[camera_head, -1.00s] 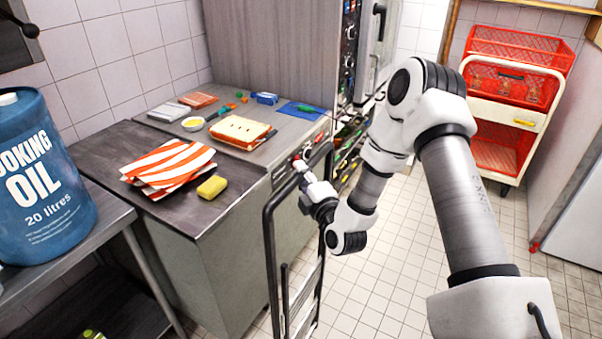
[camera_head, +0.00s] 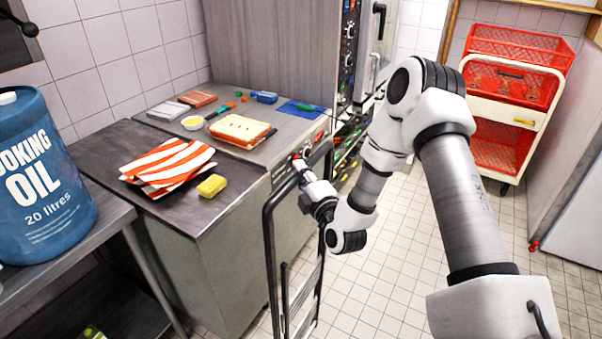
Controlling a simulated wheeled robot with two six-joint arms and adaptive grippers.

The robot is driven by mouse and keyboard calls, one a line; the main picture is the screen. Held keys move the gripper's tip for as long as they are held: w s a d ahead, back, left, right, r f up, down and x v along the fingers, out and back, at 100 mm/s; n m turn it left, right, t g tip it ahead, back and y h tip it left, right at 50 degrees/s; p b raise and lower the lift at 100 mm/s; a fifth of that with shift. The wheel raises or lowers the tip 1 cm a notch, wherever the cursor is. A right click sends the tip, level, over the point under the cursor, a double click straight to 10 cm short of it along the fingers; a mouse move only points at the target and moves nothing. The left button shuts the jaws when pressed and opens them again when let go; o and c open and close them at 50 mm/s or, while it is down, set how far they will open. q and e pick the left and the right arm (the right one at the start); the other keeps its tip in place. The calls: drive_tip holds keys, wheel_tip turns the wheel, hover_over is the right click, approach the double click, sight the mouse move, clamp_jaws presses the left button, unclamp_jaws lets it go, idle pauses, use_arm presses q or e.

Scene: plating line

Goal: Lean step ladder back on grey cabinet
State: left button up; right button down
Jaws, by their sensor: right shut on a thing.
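The step ladder (camera_head: 269,252) is a dark metal frame with lighter steps, standing on the floor beside the grey cabinet (camera_head: 232,262). It is close to the cabinet's right side; I cannot tell whether they touch. My right gripper (camera_head: 304,172) is shut on the step ladder near the top of its frame, on the right rail side. The fingertips are small and partly hidden by the frame. The ladder's feet are below the picture edge. My left gripper is not in view.
A blue oil drum (camera_head: 45,190) stands on a side table at left. A trolley with red crates (camera_head: 512,90) stands at back right. Tiled floor (camera_head: 400,280) is clear.

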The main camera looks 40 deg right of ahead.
drive_tip(key=shift+f+b, duration=0.9)
drive_tip(key=shift+f, duration=0.3)
idle(0.5)
drive_tip(key=shift+s+a+f, duration=0.1)
drive_tip(key=shift+s+f, duration=0.1)
drive_tip(key=shift+f, duration=0.15)
drive_tip(key=shift+w+b, duration=0.1)
drive_tip(key=shift+b, duration=0.2)
drive_tip(key=shift+w+a+f+b, duration=0.15)
drive_tip(key=shift+w+a, duration=0.2)
drive_tip(key=shift+w, duration=0.3)
drive_tip(key=shift+w+a+b, duration=0.15)
drive_tip(key=shift+w+a, duration=0.15)
drive_tip(key=shift+w, duration=0.4)
drive_tip(key=shift+w+a+f+b, duration=0.15)
drive_tip(key=shift+w+a, duration=0.2)
drive_tip(key=shift+w, duration=0.3)
drive_tip(key=shift+w+r, duration=0.1)
drive_tip(key=shift+w, duration=0.05)
